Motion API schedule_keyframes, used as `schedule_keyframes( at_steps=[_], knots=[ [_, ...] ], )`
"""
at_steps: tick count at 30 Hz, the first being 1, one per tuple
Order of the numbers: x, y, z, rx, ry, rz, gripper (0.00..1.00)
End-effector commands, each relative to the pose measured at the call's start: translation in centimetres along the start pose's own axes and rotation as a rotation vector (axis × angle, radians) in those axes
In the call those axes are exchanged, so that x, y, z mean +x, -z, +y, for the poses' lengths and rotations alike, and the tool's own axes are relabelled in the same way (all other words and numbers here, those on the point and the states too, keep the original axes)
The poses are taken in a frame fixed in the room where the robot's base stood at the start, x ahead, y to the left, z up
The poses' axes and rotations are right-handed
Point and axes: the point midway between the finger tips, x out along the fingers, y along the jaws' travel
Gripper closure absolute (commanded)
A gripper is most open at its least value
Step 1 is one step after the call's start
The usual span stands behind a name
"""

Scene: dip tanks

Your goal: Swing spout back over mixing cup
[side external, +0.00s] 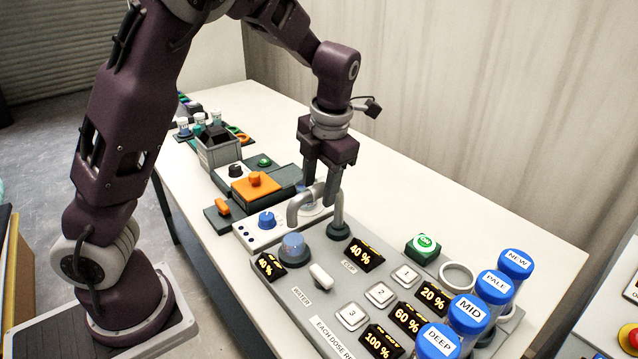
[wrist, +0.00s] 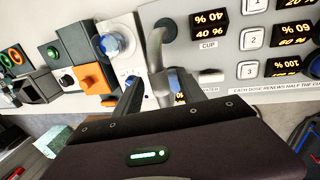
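The spout (side external: 304,203) is a grey bent pipe rising from a dark round base (side external: 339,231) on the grey panel. Its free end points down to the left in the side view, near the white block with the blue knob. In the wrist view the spout (wrist: 158,62) runs between my fingers. My gripper (side external: 322,192) points down over it, fingers apart on either side; firm contact does not show.
A display (side external: 364,254) marked 40 % stands by the CUP label. A white lever (side external: 321,276) sits at the WATER label. Several blue-capped vials (side external: 467,314) stand at the right. An orange block (side external: 255,187) and a blue knob (side external: 267,220) lie left of the spout.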

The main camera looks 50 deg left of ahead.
Motion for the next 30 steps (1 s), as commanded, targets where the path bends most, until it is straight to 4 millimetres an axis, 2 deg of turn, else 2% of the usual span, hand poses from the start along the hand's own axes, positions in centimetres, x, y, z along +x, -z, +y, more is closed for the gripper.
schedule_keyframes(
  at_steps=[6,13,17,27,29,30],
  knots=[
    [-0.5,0.0,0.0,0.002,-0.001,-0.001,0.52],
    [-5.1,-0.1,0.0,0.001,0.000,-0.005,0.52],
    [-6.7,0.0,0.0,0.002,-0.001,-0.001,0.52],
    [-7.2,0.1,0.0,0.017,0.007,-0.001,0.52],
    [-7.4,0.8,0.1,0.097,0.037,-0.007,0.52],
    [-7.8,1.6,0.1,0.204,0.073,-0.021,0.52]
  ],
)
